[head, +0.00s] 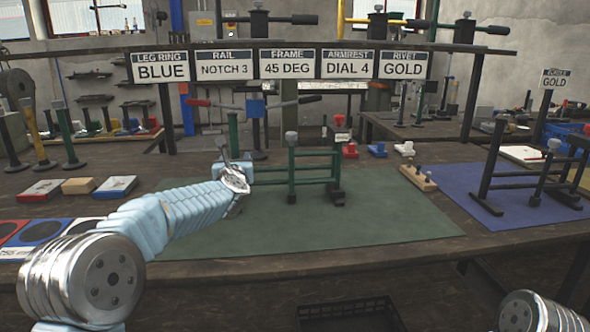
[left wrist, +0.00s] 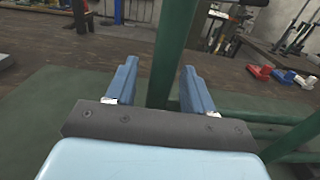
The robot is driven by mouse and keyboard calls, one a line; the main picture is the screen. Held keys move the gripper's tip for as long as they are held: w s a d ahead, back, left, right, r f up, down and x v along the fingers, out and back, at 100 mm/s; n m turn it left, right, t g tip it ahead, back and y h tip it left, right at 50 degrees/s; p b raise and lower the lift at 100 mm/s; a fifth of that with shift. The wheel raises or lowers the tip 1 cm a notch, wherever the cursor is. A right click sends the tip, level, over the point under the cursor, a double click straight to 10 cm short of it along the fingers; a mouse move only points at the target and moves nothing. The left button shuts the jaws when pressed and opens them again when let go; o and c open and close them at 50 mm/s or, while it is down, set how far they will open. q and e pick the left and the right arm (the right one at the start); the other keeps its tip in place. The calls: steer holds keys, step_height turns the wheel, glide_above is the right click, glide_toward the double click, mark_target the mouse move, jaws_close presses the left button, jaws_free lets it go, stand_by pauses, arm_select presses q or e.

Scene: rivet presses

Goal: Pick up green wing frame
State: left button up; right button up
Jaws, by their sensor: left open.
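The green wing frame (head: 318,153) stands upright on the green mat, with dark feet and horizontal green rails. My left gripper (head: 237,167) is at its left end in the head view and partly covers that end. In the left wrist view the two blue fingers of my left gripper (left wrist: 158,82) are apart. A green post of the wing frame (left wrist: 173,60) stands between or just beyond them, closer to the right finger. I cannot tell whether either finger touches it. My right gripper is not in view.
The green mat (head: 400,225) is clear in front. A peg block (head: 417,178) lies to the right, beside a blue mat (head: 455,190) with a black frame (head: 520,178). Small red and blue clamps (head: 376,150) lie behind. Boxes and pads lie left.

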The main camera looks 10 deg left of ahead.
arm_select(q)
jaws_close()
steer(key=shift+r, duration=0.1)
